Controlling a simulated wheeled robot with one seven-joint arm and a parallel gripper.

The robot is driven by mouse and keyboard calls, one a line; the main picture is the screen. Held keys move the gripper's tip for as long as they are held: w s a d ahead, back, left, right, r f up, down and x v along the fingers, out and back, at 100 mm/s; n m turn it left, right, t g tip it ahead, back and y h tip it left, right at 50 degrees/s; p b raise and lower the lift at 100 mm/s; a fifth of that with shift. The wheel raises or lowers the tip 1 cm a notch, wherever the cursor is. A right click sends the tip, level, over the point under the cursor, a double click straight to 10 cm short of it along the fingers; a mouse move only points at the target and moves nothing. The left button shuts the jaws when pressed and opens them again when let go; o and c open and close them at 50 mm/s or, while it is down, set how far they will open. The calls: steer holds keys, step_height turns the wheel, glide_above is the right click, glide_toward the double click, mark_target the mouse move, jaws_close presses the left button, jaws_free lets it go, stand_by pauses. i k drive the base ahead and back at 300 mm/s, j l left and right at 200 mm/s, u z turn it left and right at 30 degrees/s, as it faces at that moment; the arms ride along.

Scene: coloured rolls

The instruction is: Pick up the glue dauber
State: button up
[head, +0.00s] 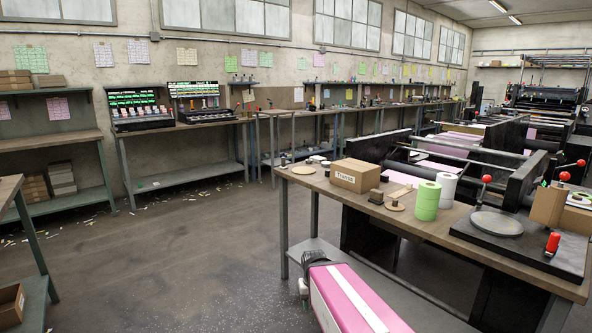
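I cannot pick out the glue dauber with certainty. A small upright red piece with a dark lower part (552,245) stands on the black plate at the right end of the near table. A small dark upright item (283,160) stands at that table's far left corner. Small brown and dark pieces (376,196) sit by the cardboard box. All are too small to name surely. A pink and white body with a black ribbed end at the bottom centre may be part of my arm. I see no gripper fingers.
Benches (185,127) line the wall. The floor (170,250) at left is open.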

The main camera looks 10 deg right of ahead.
mark_target(283, 166)
steer(key=j+z, duration=0.1)
steer(key=z, duration=0.55)
steer(key=i+j+z, duration=0.1)
steer(key=j+z, duration=0.25)
steer(key=j, duration=0.15)
steer(key=j+z, duration=0.4)
steer(key=j, duration=0.15)
steer(key=j+z, duration=0.35)
steer(key=j, duration=0.2)
